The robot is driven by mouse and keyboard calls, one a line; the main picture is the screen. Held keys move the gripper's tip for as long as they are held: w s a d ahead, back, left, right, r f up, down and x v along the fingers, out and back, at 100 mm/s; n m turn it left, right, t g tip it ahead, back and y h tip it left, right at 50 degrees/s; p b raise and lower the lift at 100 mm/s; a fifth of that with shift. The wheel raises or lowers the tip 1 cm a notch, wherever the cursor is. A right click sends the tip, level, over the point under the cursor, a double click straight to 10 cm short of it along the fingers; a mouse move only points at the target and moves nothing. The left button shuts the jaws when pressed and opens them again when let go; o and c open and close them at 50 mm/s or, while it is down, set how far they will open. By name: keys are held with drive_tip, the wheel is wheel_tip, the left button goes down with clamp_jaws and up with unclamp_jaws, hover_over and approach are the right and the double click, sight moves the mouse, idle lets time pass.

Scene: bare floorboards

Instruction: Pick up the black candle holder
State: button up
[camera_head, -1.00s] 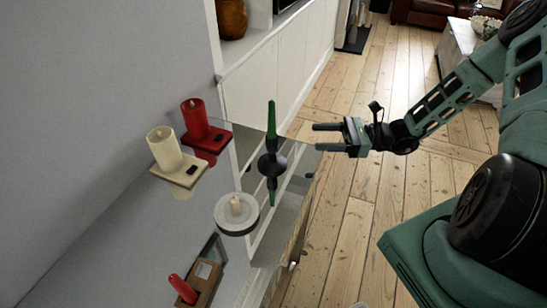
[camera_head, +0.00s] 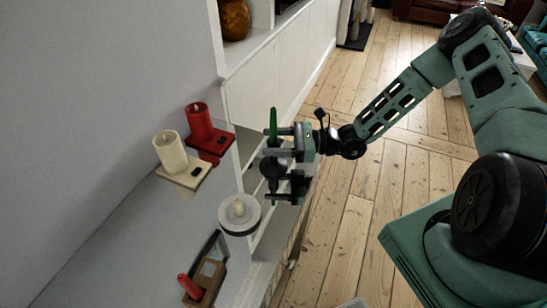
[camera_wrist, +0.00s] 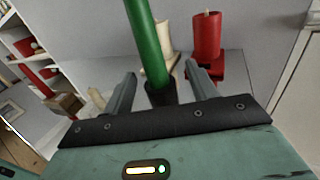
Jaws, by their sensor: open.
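The black candle holder (camera_head: 273,166) stands upright on a glossy shelf top, with a dark round base and a tall green candle (camera_head: 273,121) in it. Its mirrored image shows below the base. In the wrist view the holder's black cup (camera_wrist: 161,94) and the green candle (camera_wrist: 146,38) stand between my two fingers. My gripper (camera_head: 268,142) is open, its fingers reaching in from the right at the height of the holder's upper part. It also shows in the wrist view (camera_wrist: 160,82). Contact with the holder cannot be made out.
A red candle (camera_head: 199,122) and a cream candle (camera_head: 170,152) on holders stand to the left near the wall. A short candle on a round white dish (camera_head: 240,226) stands in front. Another red candle (camera_head: 190,287) is nearer. Open floorboards (camera_head: 380,200) lie to the right.

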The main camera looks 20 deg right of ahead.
drive_tip(key=shift+a, duration=0.1)
clamp_jaws()
